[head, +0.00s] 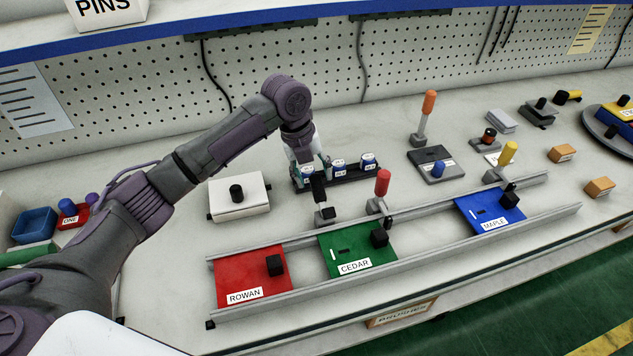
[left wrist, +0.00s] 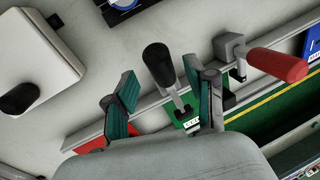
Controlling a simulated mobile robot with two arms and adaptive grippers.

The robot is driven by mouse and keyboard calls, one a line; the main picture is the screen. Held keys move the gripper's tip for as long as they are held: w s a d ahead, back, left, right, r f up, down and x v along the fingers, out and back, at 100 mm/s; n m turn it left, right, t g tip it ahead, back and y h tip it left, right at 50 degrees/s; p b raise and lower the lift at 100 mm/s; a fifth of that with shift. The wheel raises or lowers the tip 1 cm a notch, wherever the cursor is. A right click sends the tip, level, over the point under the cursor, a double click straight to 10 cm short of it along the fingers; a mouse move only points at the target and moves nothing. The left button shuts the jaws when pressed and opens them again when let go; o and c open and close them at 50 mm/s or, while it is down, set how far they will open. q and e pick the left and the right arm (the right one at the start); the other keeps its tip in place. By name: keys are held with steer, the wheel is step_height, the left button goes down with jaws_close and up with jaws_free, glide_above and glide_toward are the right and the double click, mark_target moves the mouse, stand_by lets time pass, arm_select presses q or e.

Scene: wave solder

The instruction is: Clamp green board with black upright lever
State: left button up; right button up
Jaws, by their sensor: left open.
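The green board (head: 345,266), labelled CEDAR, lies in the rails between the red and blue boards; it carries a black block. A bit of it shows in the left wrist view (left wrist: 190,124). The black upright lever (head: 319,191) stands on a small grey clamp base behind the rear rail, near the green board's left end. My left gripper (head: 312,170) is open just above and behind this lever. In the left wrist view the black handle (left wrist: 160,63) shows between the two spread fingers (left wrist: 160,84); contact is not visible. My right gripper is not in view.
A red-handled lever (head: 382,183) stands close to the right on the rear rail (head: 290,242). A black rack of small labelled jars (head: 340,174) is behind my left gripper. A white box (head: 250,203) is to the left. The red board (head: 240,275) and blue board (head: 480,214) flank the green one.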

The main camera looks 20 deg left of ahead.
mark_target(315, 181)
arm_select(q)
steer(key=shift+x, duration=1.9)
jaws_close()
